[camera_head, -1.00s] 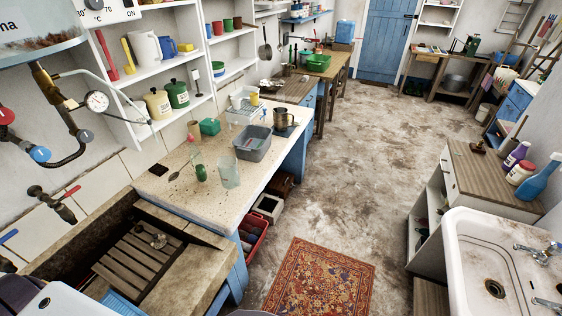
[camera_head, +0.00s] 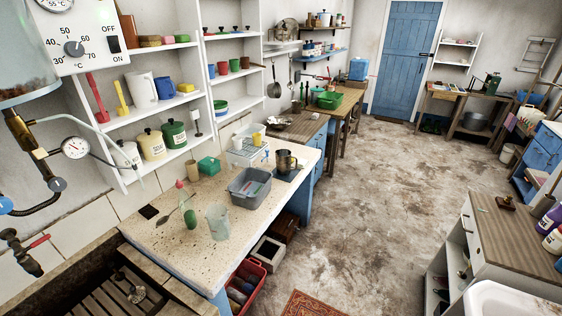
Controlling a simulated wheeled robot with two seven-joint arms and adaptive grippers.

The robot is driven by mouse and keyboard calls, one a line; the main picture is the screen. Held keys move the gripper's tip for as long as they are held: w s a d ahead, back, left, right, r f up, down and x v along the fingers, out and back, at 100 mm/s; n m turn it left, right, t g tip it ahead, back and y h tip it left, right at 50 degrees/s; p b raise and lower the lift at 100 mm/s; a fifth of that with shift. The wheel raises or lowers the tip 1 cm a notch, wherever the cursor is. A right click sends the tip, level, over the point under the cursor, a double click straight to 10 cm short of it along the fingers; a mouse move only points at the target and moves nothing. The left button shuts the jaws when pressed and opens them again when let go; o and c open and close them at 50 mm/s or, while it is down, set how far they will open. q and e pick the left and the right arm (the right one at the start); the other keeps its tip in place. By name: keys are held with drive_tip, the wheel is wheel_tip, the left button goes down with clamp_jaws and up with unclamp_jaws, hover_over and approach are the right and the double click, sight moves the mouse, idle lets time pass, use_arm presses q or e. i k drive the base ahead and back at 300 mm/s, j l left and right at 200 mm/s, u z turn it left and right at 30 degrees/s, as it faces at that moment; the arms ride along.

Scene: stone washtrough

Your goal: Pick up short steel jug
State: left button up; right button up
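A short steel jug (camera_head: 284,161) with a handle on its right side stands upright near the far right end of the speckled worktop (camera_head: 165,239). It seems to rest on a dark flat thing, too small to make out. A grey plastic tub (camera_head: 249,187) stands in front of it and a white wire rack (camera_head: 247,152) is to its left. Neither of my grippers shows in this view.
A clear beaker (camera_head: 218,222), a green bottle (camera_head: 190,216) and a green box (camera_head: 209,166) stand on the worktop. A red crate (camera_head: 246,284) and a pale box (camera_head: 268,252) sit on the floor by its front. The floor (camera_head: 370,220) to the right is open.

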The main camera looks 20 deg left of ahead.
sight(283, 164)
drive_tip(key=i+l+u, duration=0.4)
drive_tip(key=i+l, duration=0.3)
drive_tip(key=i+l+u, duration=0.2)
drive_tip(key=i+l, duration=0.2)
drive_tip(key=i+l+u, duration=0.2)
drive_tip(key=l, duration=0.25)
drive_tip(key=i+l+u, duration=0.25)
drive_tip(key=l, duration=0.3)
drive_tip(key=i, duration=0.1)
